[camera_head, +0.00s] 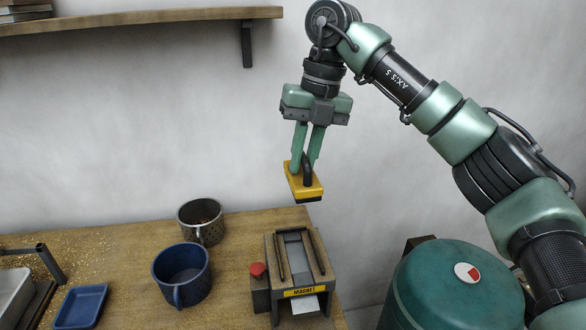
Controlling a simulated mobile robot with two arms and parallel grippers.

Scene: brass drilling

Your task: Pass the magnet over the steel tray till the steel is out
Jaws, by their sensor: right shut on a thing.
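My right gripper (305,166) is shut on the black handle of a yellow block-shaped magnet (304,188). It holds the magnet in the air above a grey stand labelled MAGNET (304,291), clear of the stand. The magnet is slightly tilted, and its underside is mostly hidden. A grey metal tray (12,297) is cut off by the left edge, and its contents cannot be seen. A small blue tray (80,306) lies beside it and looks empty. My left gripper is not in view.
A speckled grey cup (201,226) with brownish bits inside and a dark blue mug (181,274) stand left of the stand. A red button (257,269) is on its side. Golden shavings dust the wooden bench (120,256). A green drum (440,290) is at right. A shelf (140,18) hangs above.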

